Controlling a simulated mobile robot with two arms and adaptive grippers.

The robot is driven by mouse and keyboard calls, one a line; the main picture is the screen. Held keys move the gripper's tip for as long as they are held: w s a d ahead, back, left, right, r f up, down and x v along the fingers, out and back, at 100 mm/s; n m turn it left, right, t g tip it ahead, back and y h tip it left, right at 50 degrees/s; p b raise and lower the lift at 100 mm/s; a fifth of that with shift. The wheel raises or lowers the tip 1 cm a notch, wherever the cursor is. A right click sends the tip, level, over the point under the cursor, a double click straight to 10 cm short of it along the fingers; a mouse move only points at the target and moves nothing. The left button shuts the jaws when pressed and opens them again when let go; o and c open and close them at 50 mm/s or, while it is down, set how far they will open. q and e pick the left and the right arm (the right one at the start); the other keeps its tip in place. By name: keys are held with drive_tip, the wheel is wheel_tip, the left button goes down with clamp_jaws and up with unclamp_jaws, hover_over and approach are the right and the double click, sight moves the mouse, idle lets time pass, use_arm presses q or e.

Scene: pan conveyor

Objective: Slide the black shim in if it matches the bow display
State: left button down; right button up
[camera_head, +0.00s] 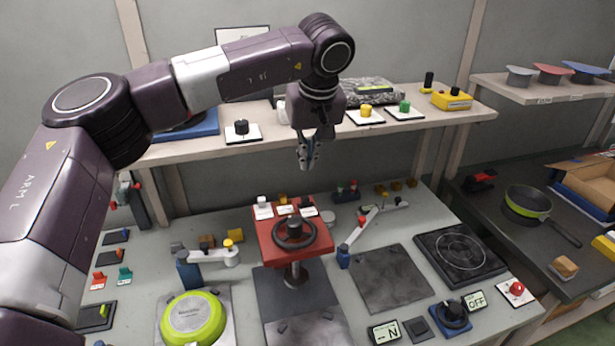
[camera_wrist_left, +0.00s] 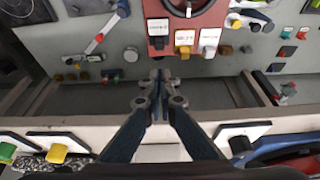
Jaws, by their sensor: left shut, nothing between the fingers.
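My left gripper (camera_head: 309,154) hangs fingers-down in front of the shelf, above and behind the red fixture (camera_head: 262,232); its fingers are shut and empty. It also shows in the left wrist view (camera_wrist_left: 159,92), its tips apart from everything. The red fixture has a black handwheel (camera_head: 295,233) and a back row of labelled white, yellow and black pieces; the black piece (camera_head: 305,202) is small, and I cannot tell whether it is the black shim. Small displays stand at the bench front, one reading N (camera_head: 384,332), another OFF (camera_head: 475,300); neither is legibly marked bow. My right gripper is out of view.
The shelf (camera_head: 205,148) carries knobs on white plates, including a black one (camera_head: 242,129). A green pan (camera_head: 193,317) lies at front left of the bench. Jointed arms flank the fixture. A dark hotplate (camera_head: 460,252) and a red button (camera_head: 516,289) are right.

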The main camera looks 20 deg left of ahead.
use_arm(q)
drive_tip(key=p, duration=0.3)
hover_over(308, 206)
drive_tip(key=w+a, duration=0.2)
drive_tip(key=f, duration=0.8)
drive_tip(key=shift+s+d+f, duration=0.1)
drive_tip(key=shift+d+f, duration=0.15)
drive_tip(key=shift+f, duration=0.4)
